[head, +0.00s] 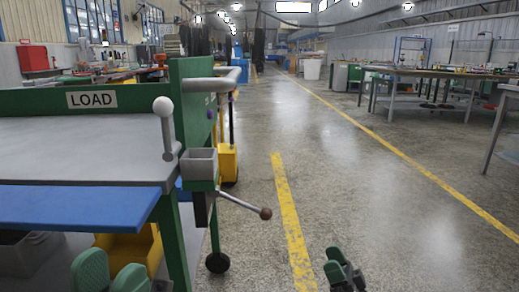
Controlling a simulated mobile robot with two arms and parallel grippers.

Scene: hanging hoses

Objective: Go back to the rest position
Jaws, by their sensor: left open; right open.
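My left gripper (110,272) shows at the bottom left of the head view, its two green finger pads apart and nothing between them. It is in front of the green cart, below the blue board (75,205). My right gripper (343,268) shows at the bottom centre-right, over the open floor. Its green-tipped fingers are apart and hold nothing that I can see. No hanging hoses can be made out clearly in this view.
A green cart with a LOAD sign (91,99) and a grey top (80,150) fills the left. A lever with a brown knob (265,213) sticks out from its side. Workbenches (440,73) stand at the right. The floor aisle (370,190) is clear.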

